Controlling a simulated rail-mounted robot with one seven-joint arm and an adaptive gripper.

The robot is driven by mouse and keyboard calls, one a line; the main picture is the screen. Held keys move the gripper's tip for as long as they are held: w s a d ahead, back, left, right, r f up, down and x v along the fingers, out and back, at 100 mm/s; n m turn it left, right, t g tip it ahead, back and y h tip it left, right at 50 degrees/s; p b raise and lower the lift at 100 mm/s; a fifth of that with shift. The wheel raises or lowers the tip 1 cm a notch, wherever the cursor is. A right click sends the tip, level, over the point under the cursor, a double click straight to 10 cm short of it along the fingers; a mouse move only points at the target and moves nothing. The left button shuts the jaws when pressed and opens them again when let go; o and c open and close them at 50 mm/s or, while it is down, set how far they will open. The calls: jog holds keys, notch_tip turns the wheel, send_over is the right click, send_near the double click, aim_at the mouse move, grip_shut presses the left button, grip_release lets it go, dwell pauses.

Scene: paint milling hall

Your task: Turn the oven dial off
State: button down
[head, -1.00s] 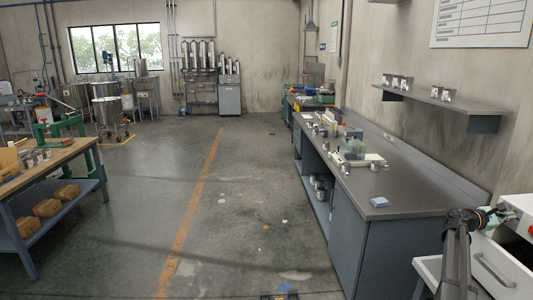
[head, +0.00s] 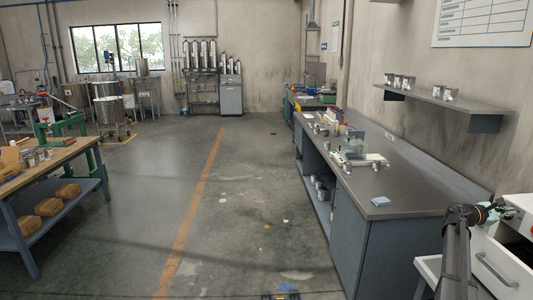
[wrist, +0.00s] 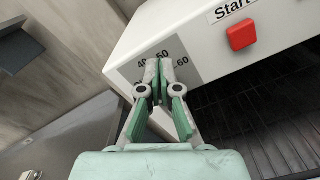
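The white oven (head: 508,262) stands at the right edge of the head view. Its front panel (wrist: 215,58) fills the upper right of the wrist view. A grey scale with 40, 50 and 60 (wrist: 182,62) shows around my fingertips. My gripper (wrist: 159,78) has green-padded fingers, drawn close together with a narrow gap at the tips, right at the middle of the scale. The dial is hidden behind the tips, and its pointer cannot be read. In the head view my gripper (head: 505,212) is at the oven's upper front.
A red Start button (wrist: 241,35) sits on the panel to the right of the scale. A dark rack-like opening (wrist: 265,110) lies below the panel. The grey bench (head: 400,195) with a blue pad (head: 380,201) stands left of the oven. The floor aisle is clear.

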jog(key=shift+w+r, duration=0.1)
jog(key=shift+w, duration=0.45)
jog(key=shift+r, duration=0.35)
dwell(0.3)
jog(key=shift+a, duration=0.1)
jog(key=a, duration=0.5)
jog(key=shift+s+a+r, duration=0.1)
jog(key=shift+s+a, duration=0.05)
jog(key=shift+a, duration=0.25)
